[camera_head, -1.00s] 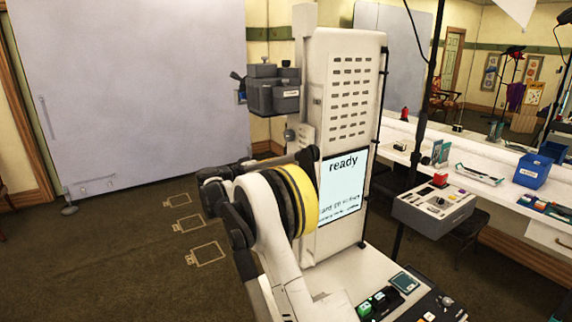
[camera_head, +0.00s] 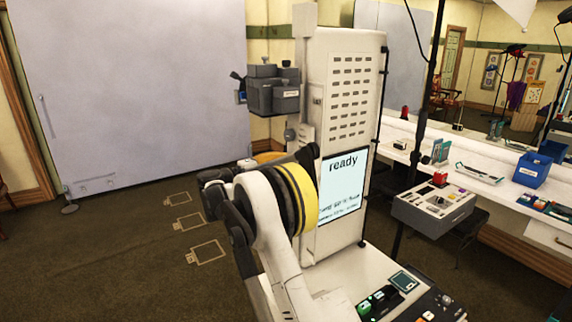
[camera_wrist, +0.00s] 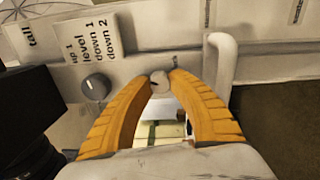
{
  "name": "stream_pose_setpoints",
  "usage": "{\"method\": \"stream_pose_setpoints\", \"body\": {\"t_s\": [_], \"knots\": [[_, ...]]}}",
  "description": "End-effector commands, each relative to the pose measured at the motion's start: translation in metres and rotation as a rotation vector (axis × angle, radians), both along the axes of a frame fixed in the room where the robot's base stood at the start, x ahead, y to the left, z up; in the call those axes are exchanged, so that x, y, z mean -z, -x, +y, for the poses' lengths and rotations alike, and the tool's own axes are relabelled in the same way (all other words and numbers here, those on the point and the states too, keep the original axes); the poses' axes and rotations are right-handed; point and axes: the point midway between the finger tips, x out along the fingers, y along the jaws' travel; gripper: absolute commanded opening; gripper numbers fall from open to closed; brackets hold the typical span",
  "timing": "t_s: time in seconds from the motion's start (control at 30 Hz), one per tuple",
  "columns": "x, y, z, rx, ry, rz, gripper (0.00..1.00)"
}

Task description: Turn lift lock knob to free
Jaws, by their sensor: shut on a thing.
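In the wrist view, a small round pale grey knob (camera_wrist: 160,82) with a dark mark on its face sits between the tips of my orange gripper fingers (camera_wrist: 160,80). My gripper is shut on it. No label for this knob is readable, so I cannot confirm its setting. A larger grey dial (camera_wrist: 96,88) stands to the left, apart from my fingers, below a label plate (camera_wrist: 95,50) reading "up 1, level, down 1, down 2". In the head view, my arm hides most of the gripper; only an orange patch (camera_head: 268,157) shows beside the white column.
A white handle (camera_wrist: 222,65) stands close to the right finger. In the head view, the tall white cabinet (camera_head: 350,75) carries a "ready" screen (camera_head: 343,180) and a dark grey camera-like unit (camera_head: 272,92). Open carpet (camera_head: 110,240) lies to the left.

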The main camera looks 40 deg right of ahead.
Motion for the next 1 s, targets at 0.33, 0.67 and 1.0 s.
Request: {"method": "stream_pose_setpoints", "body": {"t_s": [0.33, 0.67, 1.0], "knots": [[0.0004, 0.0003, -0.0001, 0.0, -0.016, 0.253, 0.0], [0.0005, 0.0005, -0.0001, 0.001, -0.022, 0.368, 0.0], [0.0004, 0.0004, -0.0001, 0.0, -0.023, 0.387, 0.0]]}}
